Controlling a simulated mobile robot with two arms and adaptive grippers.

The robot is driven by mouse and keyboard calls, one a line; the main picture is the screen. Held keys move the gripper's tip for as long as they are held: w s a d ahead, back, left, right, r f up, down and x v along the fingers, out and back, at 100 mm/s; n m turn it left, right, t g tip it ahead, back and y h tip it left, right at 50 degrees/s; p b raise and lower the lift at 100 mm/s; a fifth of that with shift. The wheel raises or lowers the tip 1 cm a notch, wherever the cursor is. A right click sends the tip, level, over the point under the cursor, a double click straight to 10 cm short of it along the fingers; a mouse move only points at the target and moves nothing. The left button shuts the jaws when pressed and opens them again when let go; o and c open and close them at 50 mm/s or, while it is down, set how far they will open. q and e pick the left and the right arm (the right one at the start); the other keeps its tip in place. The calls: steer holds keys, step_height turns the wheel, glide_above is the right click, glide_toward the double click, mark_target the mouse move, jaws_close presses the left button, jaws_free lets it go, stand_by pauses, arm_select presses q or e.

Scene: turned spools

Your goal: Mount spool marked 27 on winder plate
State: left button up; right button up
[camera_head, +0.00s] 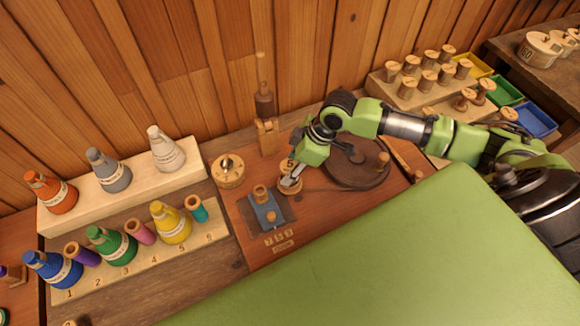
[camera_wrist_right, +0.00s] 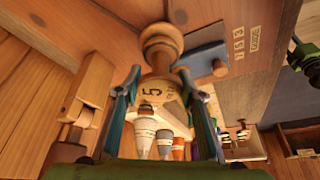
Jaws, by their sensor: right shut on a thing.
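My right gripper (camera_head: 291,181) is shut on a pale turned wooden spool (camera_head: 287,166), with a finger on each side of it. In the right wrist view the gripper (camera_wrist_right: 162,92) has the spool (camera_wrist_right: 158,55) between its fingers, and a large 5 shows there with smaller marks that I cannot read. I cannot tell whether the spool touches the board below. A dark round plate (camera_head: 345,176) with an upright wooden knob lies just right of the gripper, partly hidden by my arm. I cannot make out a 27 anywhere. My left gripper is not in view.
A blue block (camera_head: 266,214) with wooden pegs and number tiles (camera_head: 275,239) sits left of the gripper. A round wooden piece (camera_head: 228,174) stands behind it. Coloured cones fill the left racks (camera_head: 125,262). Several spools stand at the back right (camera_head: 428,78). The green surface (camera_head: 400,255) is clear.

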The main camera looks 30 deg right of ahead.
steer(key=shift+r, duration=0.1)
stand_by(0.5)
steer(key=shift+p, duration=0.45)
steer(key=shift+p, duration=0.4)
steer(key=shift+f+b, duration=0.3)
steer(key=shift+f, duration=0.35)
stand_by(0.6)
steer(key=o, duration=0.8)
